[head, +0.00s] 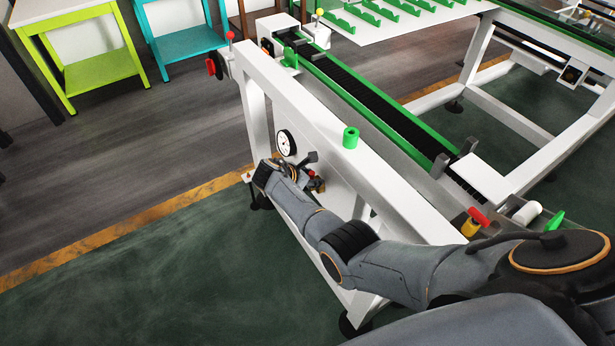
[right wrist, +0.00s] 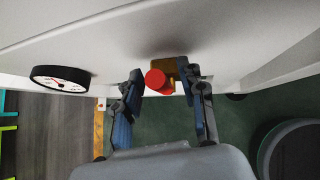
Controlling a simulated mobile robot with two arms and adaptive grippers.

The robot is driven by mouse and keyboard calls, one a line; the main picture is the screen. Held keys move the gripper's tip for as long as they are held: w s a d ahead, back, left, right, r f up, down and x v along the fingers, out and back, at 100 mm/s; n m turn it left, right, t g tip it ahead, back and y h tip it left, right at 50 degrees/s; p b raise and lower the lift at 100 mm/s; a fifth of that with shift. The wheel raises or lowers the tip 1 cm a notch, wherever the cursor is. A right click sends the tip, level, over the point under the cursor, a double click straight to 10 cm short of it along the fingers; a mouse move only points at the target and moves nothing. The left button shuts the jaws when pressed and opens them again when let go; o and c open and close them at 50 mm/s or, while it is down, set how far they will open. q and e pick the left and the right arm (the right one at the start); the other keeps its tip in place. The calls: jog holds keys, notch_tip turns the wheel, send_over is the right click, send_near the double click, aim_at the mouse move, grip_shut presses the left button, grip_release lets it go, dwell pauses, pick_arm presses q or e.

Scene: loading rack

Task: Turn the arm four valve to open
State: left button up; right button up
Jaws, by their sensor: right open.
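A valve with a round red end and a brass-yellow body (right wrist: 158,80) sits on the underside of the white panel in the right wrist view. My right gripper (right wrist: 163,78) is open, with its two blue-grey fingers on either side of the red end; I cannot tell whether they touch it. In the head view my right gripper (head: 311,170) is at the side of the white frame, just right of the round gauge (head: 285,143), and largely hides the valve. No label naming the arm four valve is readable. My left gripper is not in view.
The white rack frame (head: 330,125) carries a green-edged conveyor (head: 370,90). Another red-handled yellow valve (head: 475,221) is at the lower right. The floor left of the rack is free.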

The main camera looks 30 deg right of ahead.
jog(key=v, duration=1.2)
jog(key=shift+f, duration=0.15)
jog(key=s+a+f+m+y+b, duration=0.1)
jog(key=s+f+m+y+b, duration=0.1)
jog(key=s+f, duration=0.65)
jog(key=s+a+f+m+y+b, duration=0.1)
jog(key=s+f+b, duration=0.15)
jog(key=f, duration=1.15)
jog(key=s+f+m+y+b, duration=0.2)
jog(key=s+f, duration=0.4)
jog(key=f, duration=0.6)
jog(key=s+f+m+y+b, duration=0.1)
jog(key=s+f+m, duration=0.3)
jog(key=s, duration=0.7)
jog(key=s+d+f+m+g+y+b, duration=0.1)
jog(key=s+f+m, duration=0.3)
jog(key=s+f, duration=0.5)
jog(key=s+f+m+g+y+b, duration=0.1)
jog(key=s+f+m+b, duration=0.2)
jog(key=s, duration=1.1)
notch_tip(320, 180, down, 4)
jog(key=shift+d+r+m+y+b, duration=0.15)
jog(key=shift+d+m+y+b, duration=0.15)
jog(key=shift+m, duration=0.8)
